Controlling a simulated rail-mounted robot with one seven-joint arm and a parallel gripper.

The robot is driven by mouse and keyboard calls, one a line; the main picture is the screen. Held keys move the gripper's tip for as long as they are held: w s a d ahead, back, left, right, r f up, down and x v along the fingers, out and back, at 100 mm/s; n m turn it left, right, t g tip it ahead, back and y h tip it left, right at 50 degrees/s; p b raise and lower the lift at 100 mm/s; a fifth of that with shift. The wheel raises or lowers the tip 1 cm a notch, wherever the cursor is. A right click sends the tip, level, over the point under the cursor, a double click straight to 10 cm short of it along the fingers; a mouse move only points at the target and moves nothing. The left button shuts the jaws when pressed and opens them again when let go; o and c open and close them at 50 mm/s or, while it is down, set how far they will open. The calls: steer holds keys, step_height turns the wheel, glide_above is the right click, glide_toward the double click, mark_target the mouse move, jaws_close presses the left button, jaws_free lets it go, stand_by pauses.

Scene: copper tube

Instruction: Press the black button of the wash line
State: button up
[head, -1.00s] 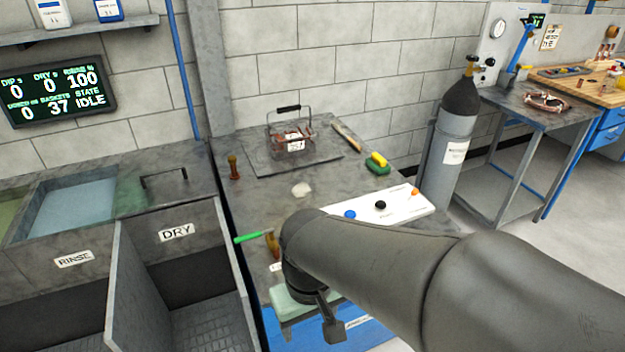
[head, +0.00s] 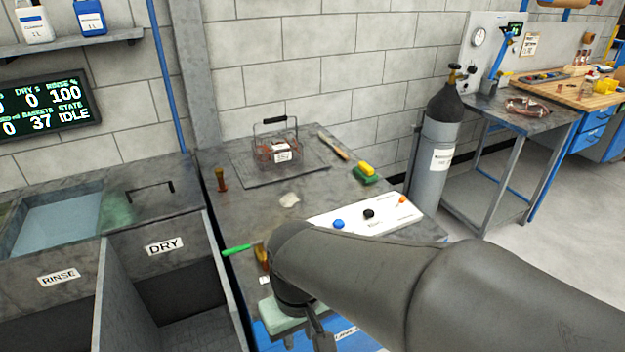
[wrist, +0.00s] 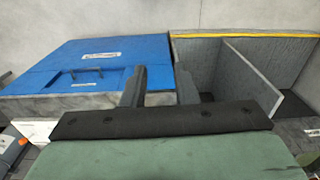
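The black button (head: 369,213) sits in the middle of a white control panel (head: 330,218) on the grey bench. A blue button (head: 338,224) is to its left and an orange button (head: 402,199) to its right. My arm crosses just in front of the panel in the head view and hides part of its lower edge. In the wrist view my gripper (wrist: 160,88) has its two fingers apart with nothing between them. It is away from the button, which does not show in the wrist view.
A wire basket (head: 276,150) stands on a mat at the back. A green-yellow sponge (head: 366,173), a gas cylinder (head: 432,150) and a green-handled tool (head: 237,249) are around the bench. The dry bin (head: 165,246) is at left. The wall display (head: 40,108) reads IDLE.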

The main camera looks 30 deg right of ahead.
jaws_close()
stand_by(1.4)
